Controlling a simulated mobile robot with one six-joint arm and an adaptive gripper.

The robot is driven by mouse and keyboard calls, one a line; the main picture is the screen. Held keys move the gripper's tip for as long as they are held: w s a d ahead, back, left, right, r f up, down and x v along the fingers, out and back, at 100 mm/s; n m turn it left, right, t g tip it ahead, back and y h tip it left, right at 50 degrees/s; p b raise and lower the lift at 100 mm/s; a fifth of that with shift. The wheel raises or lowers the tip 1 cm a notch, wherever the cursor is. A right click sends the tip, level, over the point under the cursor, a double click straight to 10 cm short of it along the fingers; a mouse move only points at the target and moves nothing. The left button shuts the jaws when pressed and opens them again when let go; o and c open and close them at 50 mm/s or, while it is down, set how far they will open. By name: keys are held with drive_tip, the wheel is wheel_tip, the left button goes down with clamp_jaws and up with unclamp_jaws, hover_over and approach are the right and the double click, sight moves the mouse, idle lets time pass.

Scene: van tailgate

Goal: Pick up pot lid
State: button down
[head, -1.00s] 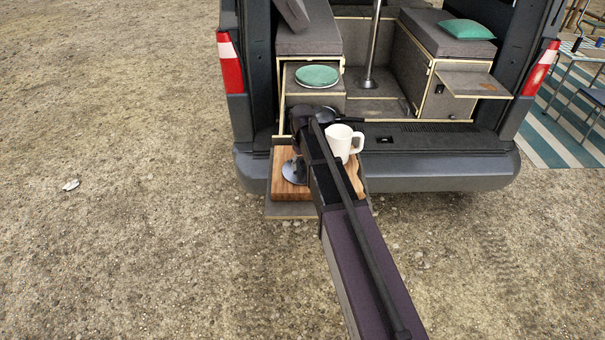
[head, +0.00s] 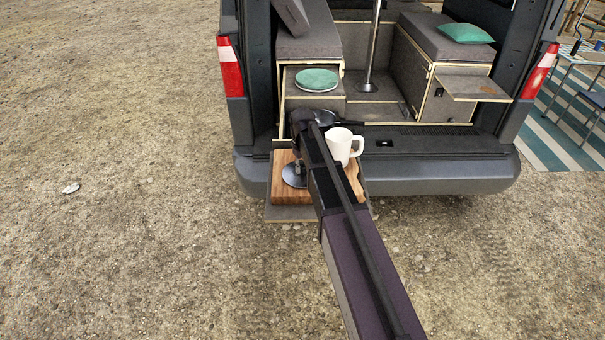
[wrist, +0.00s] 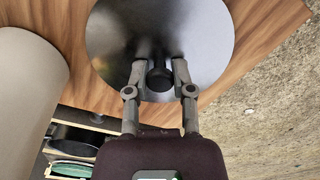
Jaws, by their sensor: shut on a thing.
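The pot lid (wrist: 205,40) is a round, shiny metal disc with a black knob (wrist: 159,80). In the wrist view my gripper (wrist: 159,72) has its two fingers on either side of the knob, shut on it. In the head view the lid (head: 293,175) shows as a dark grey disc over the wooden board (head: 283,190), partly hidden by my arm. My gripper's fingers are hidden there. I cannot tell whether the lid touches the board.
A white mug (head: 340,146) stands close to the right of my arm; its side fills the left of the wrist view (wrist: 25,90). A dark pan (head: 325,116) and a green-topped round item (head: 317,79) are behind, in the van. Open ground lies to the left.

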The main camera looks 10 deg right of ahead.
sight(303, 166)
drive_tip(key=shift+r, duration=0.1)
idle(0.3)
wheel_tip(303, 166, up, 4)
drive_tip(key=p, duration=0.3)
drive_tip(key=shift+f+p, duration=0.25)
drive_tip(key=shift+p, duration=0.15)
drive_tip(key=s+r+p, duration=0.1)
drive_tip(key=s, duration=1.5)
drive_tip(key=shift+r, duration=0.15)
drive_tip(key=shift+d, duration=0.1)
drive_tip(key=shift+r, duration=0.1)
